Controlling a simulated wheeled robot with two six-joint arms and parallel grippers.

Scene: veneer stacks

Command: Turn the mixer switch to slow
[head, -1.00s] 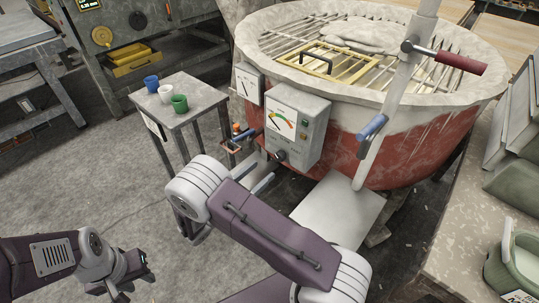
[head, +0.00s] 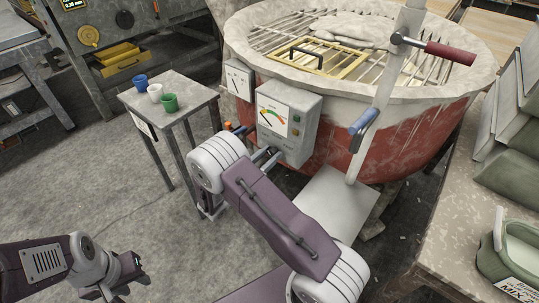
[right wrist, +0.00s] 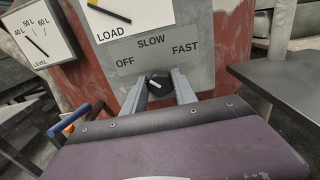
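The mixer's control box (head: 288,125) hangs on the red tub (head: 345,150). In the right wrist view its panel (right wrist: 200,62) reads OFF at left, SLOW at top and FAST at right. The black switch knob (right wrist: 159,86) sits below these words; its white mark seems to lean up and left, towards OFF. My right gripper (right wrist: 160,80) is open, one finger on each side of the knob, with narrow gaps visible; contact is unclear. In the head view the right gripper (head: 268,155) is at the box's lower left, partly behind my wrist. My left gripper (head: 135,268) is low at left, away from the mixer.
A level gauge (right wrist: 40,35) is left of the box. Blue and orange handles (right wrist: 70,124) stick out below it. A small table (head: 190,98) with blue, white and green cups stands left. A bench (head: 440,225) with tubs is at right.

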